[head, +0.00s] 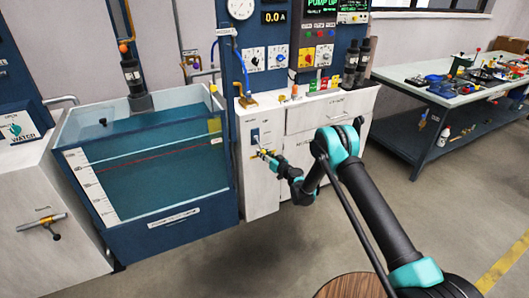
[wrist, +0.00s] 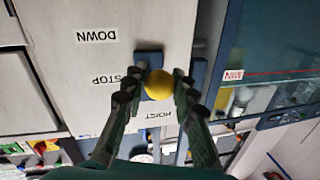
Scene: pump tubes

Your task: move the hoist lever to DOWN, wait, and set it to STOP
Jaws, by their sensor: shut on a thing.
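The hoist lever ends in a yellow ball knob (wrist: 159,87) on a blue plate (wrist: 149,61) on the white cabinet front. In the wrist view, which is upside down, my gripper (wrist: 157,79) has one finger on each side of the knob and is shut on it. The knob appears level with the STOP label (wrist: 117,80); the DOWN label (wrist: 97,35) lies farther up the picture. The HOIST label (wrist: 156,115) is partly hidden by my gripper. In the head view my gripper (head: 265,155) is at the cabinet front, below the blue plate (head: 255,137).
A blue water tank (head: 170,235) with a red line stands left of the cabinet (head: 257,190). A bench (head: 425,93) with tools is at the right. A gauge panel (head: 290,50) rises behind. Open floor lies in front.

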